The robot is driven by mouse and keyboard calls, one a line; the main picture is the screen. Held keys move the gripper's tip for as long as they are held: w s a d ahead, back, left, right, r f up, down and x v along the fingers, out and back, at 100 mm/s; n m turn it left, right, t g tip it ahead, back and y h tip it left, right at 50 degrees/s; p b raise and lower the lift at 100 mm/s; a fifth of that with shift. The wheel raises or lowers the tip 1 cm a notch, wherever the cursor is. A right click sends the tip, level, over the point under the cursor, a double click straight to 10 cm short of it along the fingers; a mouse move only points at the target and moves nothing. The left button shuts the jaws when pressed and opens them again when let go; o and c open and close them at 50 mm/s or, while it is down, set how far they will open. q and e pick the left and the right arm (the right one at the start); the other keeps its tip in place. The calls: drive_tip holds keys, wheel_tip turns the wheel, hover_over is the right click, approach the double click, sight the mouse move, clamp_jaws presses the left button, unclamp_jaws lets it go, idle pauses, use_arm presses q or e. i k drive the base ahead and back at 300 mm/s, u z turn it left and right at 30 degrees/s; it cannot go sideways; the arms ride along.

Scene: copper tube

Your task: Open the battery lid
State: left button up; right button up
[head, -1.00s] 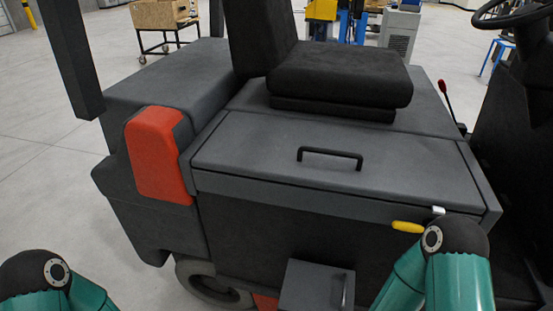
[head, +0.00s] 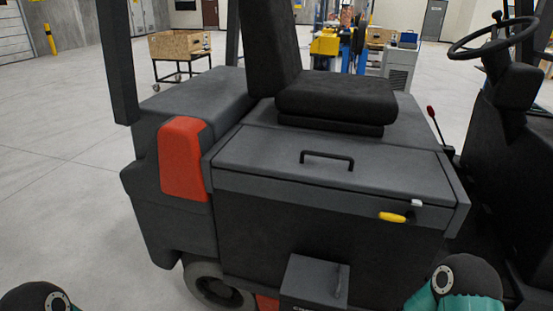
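The battery lid (head: 370,176) is a flat dark grey cover on the side of a ride-on vehicle, in front of the seat. It lies shut, flush with the box below it. A black bar handle (head: 327,157) stands up from its top. A yellow lever (head: 392,217) with a small light-coloured piece (head: 416,203) beside it sits at the lid's front right edge. Teal-and-black parts of my two arms show at the bottom left and bottom right corners. Both grippers are out of the picture.
The black seat (head: 335,98) stands behind the lid. A steering wheel (head: 492,36) and a red-tipped lever (head: 433,122) are at the right. An orange-red corner piece (head: 181,160) is at the left, and a small grey step box (head: 314,281) juts out below. Open floor lies left.

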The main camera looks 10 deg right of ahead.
sight(416, 176)
drive_tip(key=z, duration=0.15)
drive_tip(key=i, duration=0.9)
drive_tip(key=u, duration=0.15)
drive_tip(key=k, duration=0.8)
drive_tip(key=z, duration=0.2)
drive_tip(key=i, duration=0.7)
drive_tip(key=u, duration=0.05)
